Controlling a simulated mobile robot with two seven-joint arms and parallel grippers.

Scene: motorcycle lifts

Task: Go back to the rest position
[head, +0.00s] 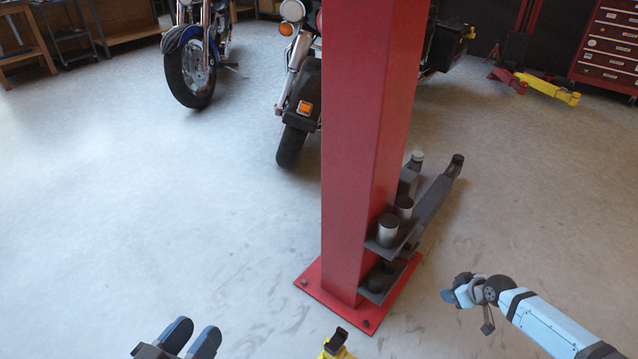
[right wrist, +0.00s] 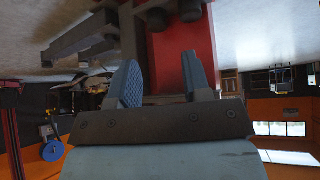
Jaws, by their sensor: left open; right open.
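My left gripper (head: 192,338) shows at the bottom of the head view, left of centre, its two blue-grey fingers apart with bare floor beyond. My right arm (head: 545,318) comes in from the lower right. My right gripper (head: 456,290) is at its end, in the air to the right of the red lift post (head: 355,150). In the right wrist view the right gripper (right wrist: 160,72) has its two fingers spread, with nothing seen held between them. The red post (right wrist: 200,45) shows beyond the fingers.
The post's base plate (head: 314,291) is on the floor. A bracket with grey cylinders (head: 388,230) and a dark lift arm (head: 438,195) are on its right. A yellow part (head: 335,350) is at the bottom edge. Motorcycles (head: 194,62) stand behind. Floor at left is clear.

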